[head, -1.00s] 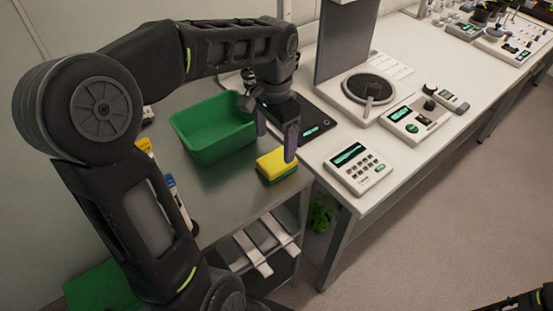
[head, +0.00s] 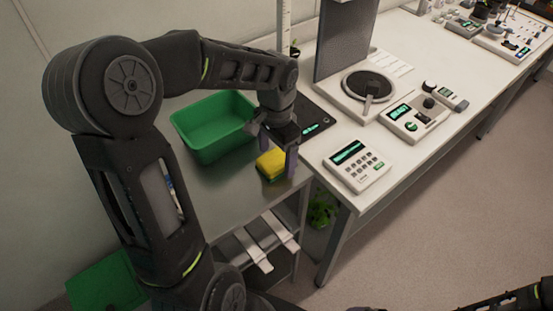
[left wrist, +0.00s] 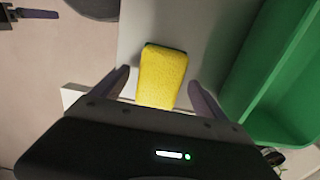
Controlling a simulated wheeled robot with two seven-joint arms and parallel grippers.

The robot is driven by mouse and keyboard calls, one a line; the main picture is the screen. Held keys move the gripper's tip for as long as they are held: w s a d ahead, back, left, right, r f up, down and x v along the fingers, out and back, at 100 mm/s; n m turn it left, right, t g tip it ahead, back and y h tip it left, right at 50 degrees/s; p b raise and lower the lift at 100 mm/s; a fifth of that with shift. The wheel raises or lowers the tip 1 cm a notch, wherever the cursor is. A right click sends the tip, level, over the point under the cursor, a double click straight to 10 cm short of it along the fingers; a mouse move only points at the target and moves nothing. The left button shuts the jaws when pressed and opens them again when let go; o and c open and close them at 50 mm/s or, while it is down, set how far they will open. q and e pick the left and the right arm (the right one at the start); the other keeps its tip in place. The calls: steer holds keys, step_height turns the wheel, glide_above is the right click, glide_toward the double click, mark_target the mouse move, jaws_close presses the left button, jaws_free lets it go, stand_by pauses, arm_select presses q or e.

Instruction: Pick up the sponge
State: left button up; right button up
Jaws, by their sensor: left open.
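The sponge (head: 270,163) has a yellow top and a green lower layer and lies flat on the grey metal table, to the right of the green bin. It also shows in the left wrist view (left wrist: 162,72) as a yellow block. My left gripper (head: 279,163) is open and points down at the sponge. In the left wrist view its two fingers (left wrist: 159,80) stand on either side of the sponge, with gaps on both sides. The near end of the sponge is hidden by the gripper body. Part of my right gripper (left wrist: 35,14) shows at the top left; its jaw state is unclear.
The green bin (head: 207,142) stands close to the sponge on the table. A white bench with a keypad device (head: 356,165) and a balance (head: 367,90) adjoins on the right. Bare tabletop (head: 225,195) lies in front of the bin.

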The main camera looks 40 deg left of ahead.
arm_select(q)
steer(key=shift+f, duration=0.6)
steer(key=shift+c, duration=0.4)
steer(key=c, duration=1.3)
